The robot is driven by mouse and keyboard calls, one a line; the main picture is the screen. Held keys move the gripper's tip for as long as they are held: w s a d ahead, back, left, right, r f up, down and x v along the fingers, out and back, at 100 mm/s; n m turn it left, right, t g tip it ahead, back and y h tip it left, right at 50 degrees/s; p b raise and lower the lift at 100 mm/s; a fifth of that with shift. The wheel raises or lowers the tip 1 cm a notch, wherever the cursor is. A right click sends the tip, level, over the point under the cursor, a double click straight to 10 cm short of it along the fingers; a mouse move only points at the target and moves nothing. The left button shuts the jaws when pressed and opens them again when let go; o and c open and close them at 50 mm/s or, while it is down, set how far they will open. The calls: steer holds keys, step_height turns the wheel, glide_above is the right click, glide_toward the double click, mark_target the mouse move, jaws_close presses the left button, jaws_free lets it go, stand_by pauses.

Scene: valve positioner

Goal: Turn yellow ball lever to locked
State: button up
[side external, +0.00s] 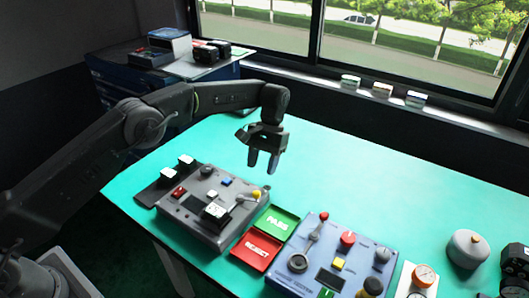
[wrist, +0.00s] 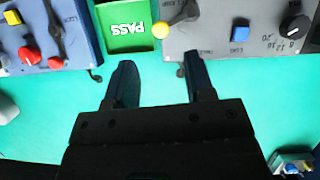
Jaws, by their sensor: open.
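The yellow ball lever (side external: 256,194) stands at the right corner of the grey control box (side external: 226,232) in the side view. In the wrist view the yellow ball (wrist: 161,30) shows at the left end of the grey box (wrist: 215,40), beside the green PASS tray. My gripper (side external: 265,160) hangs fingers down above the green table, behind the box and apart from the lever. Small lettering by the lever is too blurred to read fully.
A green PASS tray (side external: 279,222) and red REJECT tray (side external: 256,250) lie between the grey box and a blue panel box (side external: 335,262) with knobs and levers. The table (side external: 380,185) behind the boxes is clear.

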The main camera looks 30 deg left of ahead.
steer(key=v, duration=0.3)
steer(key=shift+r, duration=0.1)
stand_by(0.5)
steer(key=s+a+r+t, duration=0.3)
steer(key=s+r, duration=0.3)
steer(key=r, duration=0.4)
steer(key=s+a+r+t, duration=0.2)
steer(key=s+a+r, duration=0.1)
steer(key=s+r, duration=0.55)
steer(key=s+a+f+t, duration=0.2)
steer(key=s, duration=0.8)
steer(key=s+a+f+t, duration=0.1)
steer(key=s+f+t, duration=0.1)
steer(key=s, duration=0.8)
steer(key=shift+s+a+m+t, duration=0.2)
steer(key=shift+a+m+t, duration=0.2)
steer(key=shift+t, duration=0.2)
